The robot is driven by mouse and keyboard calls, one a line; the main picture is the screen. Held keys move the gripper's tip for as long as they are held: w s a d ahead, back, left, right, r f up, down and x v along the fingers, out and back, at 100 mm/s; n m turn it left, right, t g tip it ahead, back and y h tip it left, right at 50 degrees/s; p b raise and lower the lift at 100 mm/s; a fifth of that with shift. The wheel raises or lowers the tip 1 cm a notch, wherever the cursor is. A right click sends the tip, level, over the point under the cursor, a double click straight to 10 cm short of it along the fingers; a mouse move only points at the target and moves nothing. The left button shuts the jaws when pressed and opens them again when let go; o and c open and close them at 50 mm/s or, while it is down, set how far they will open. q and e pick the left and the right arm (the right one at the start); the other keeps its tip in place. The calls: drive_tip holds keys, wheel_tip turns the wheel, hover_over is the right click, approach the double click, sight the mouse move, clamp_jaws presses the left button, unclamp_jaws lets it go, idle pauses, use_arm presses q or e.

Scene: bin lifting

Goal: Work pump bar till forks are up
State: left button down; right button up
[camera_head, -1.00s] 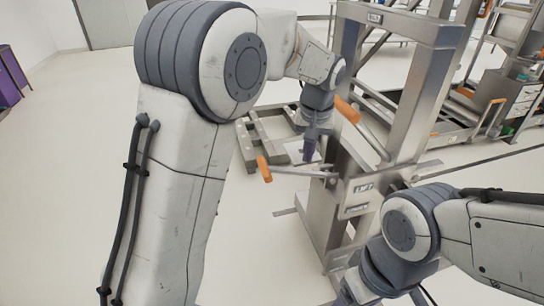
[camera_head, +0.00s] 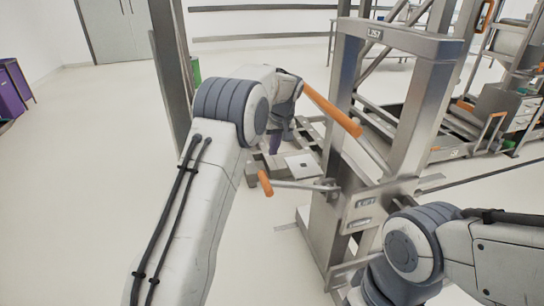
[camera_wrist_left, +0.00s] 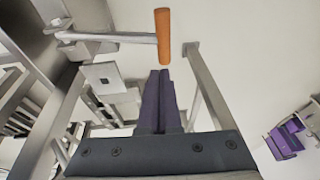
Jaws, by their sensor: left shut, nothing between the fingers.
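A steel lifter (camera_head: 340,215) with an upright mast stands right of centre in the head view. A long orange bar (camera_head: 332,108) slants across the front of its mast. A shorter orange-gripped lever (camera_head: 265,183) sticks out to the left from the lifter's body; an orange grip on a metal rod also shows at the top of the left wrist view (camera_wrist_left: 163,37). My left gripper (camera_head: 275,143) is behind and above the short lever, apart from both handles. Its purple fingers (camera_wrist_left: 158,98) are shut and empty. Low metal beams (camera_head: 257,175) lie near the floor; the forks cannot be told clearly. My right gripper is out of view.
A rack with metal parts and drawers (camera_head: 505,105) stands at the right. A grey upright post (camera_head: 172,70) stands behind my left arm. A purple cabinet (camera_head: 12,90) is at the far left, with clear floor between. My right forearm is close to the lifter's base.

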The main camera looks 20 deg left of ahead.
sight(267, 180)
use_arm(q)
drive_tip(key=x, duration=0.4)
drive_tip(key=b+x, duration=0.1)
drive_tip(key=x, duration=0.3)
drive_tip(key=s+b+x, duration=0.1)
drive_tip(key=x, duration=0.3)
drive_tip(key=shift+s+d+f, duration=0.1)
drive_tip(key=shift+d, duration=0.05)
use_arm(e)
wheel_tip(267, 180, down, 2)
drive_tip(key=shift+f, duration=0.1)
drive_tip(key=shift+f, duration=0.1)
